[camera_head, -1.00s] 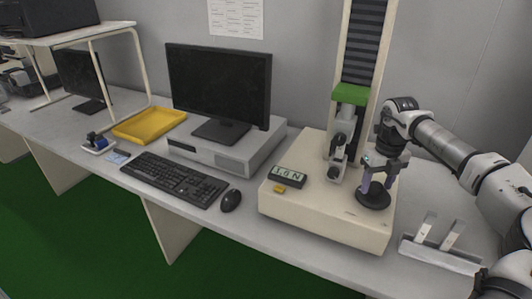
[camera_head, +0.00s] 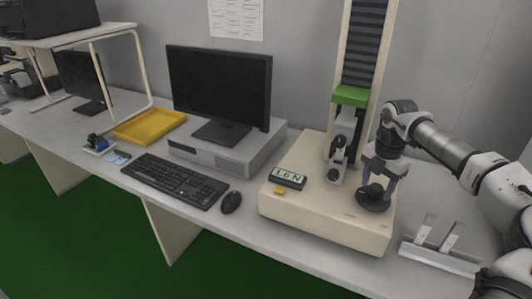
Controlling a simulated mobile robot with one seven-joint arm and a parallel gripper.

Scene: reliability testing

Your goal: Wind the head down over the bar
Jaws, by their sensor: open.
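The test stand has a cream base (camera_head: 320,222) and a tall column with dark ribbed bellows (camera_head: 364,45). A green-topped head (camera_head: 350,97) sits partway down the column. Below it, grey and black fixture parts (camera_head: 337,165) stand near the base; I cannot make out a separate bar or the gap above it. A black round knob or handwheel (camera_head: 374,200) is on the right of the base. My gripper (camera_head: 379,184) points down at it, its purple-grey fingers open and apart around its upper part. Contact cannot be told.
A small digital display (camera_head: 288,178) and a yellow button (camera_head: 280,191) are on the base. A metal bracket with two uprights (camera_head: 440,250) lies right of the stand. A mouse (camera_head: 231,201), keyboard (camera_head: 174,180), monitor (camera_head: 219,85) and yellow tray (camera_head: 149,125) are to the left.

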